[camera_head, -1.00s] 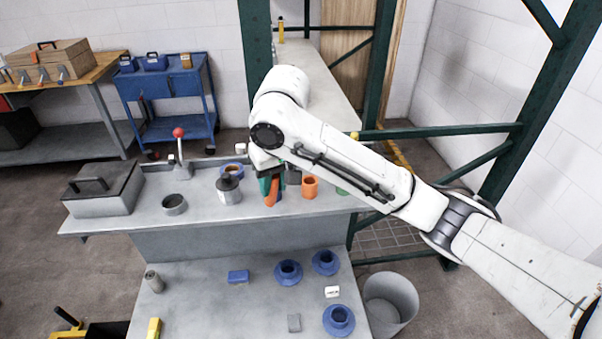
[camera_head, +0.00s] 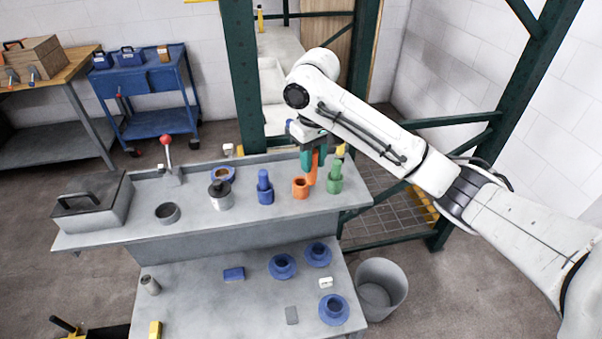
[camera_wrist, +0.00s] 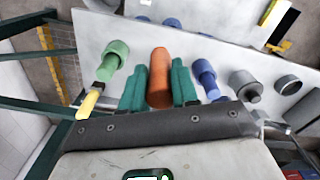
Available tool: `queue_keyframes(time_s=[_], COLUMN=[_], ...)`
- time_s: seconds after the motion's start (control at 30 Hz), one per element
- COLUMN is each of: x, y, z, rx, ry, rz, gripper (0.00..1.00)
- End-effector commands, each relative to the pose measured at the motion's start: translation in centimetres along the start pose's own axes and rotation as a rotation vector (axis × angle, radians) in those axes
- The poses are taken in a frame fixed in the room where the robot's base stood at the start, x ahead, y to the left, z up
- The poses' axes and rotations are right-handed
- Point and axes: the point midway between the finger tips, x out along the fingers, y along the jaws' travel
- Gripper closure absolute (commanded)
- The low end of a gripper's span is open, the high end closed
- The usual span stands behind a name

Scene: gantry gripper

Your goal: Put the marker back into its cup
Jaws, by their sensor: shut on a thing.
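My gripper (camera_head: 312,165) is shut on the orange marker (camera_head: 312,174), which hangs upright below its teal fingers. In the wrist view the orange marker (camera_wrist: 160,80) sits between both fingers. The orange cup (camera_head: 300,188) stands on the bench, and the marker's lower end overlaps its right edge in the head view. Whether the two touch, I cannot tell. In the wrist view the held marker hides most or all of the cup.
A green cup with a green marker (camera_head: 335,178) stands close to the right. A blue cup with a blue marker (camera_head: 264,188) stands to the left. A grey pot (camera_head: 221,199) and a dark ring (camera_head: 167,213) are further left. Green frame posts (camera_head: 352,80) rise behind.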

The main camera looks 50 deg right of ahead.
Motion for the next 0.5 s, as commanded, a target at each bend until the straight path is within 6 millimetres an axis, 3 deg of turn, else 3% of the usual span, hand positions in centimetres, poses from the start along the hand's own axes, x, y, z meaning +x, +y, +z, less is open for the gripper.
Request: queue_keyframes(time_s=[0.17, 0.4, 0.5], x=[2.8, 4.9, 4.9], y=[-0.1, 0.3, 0.5], z=[-2.5, -4.4, -5.1], rx=[0.000, -0.002, 0.001], ry=[-0.008, -0.006, 0.010], rz=[-0.007, -0.004, -0.003], gripper=[1.00, 1.00, 1.00])
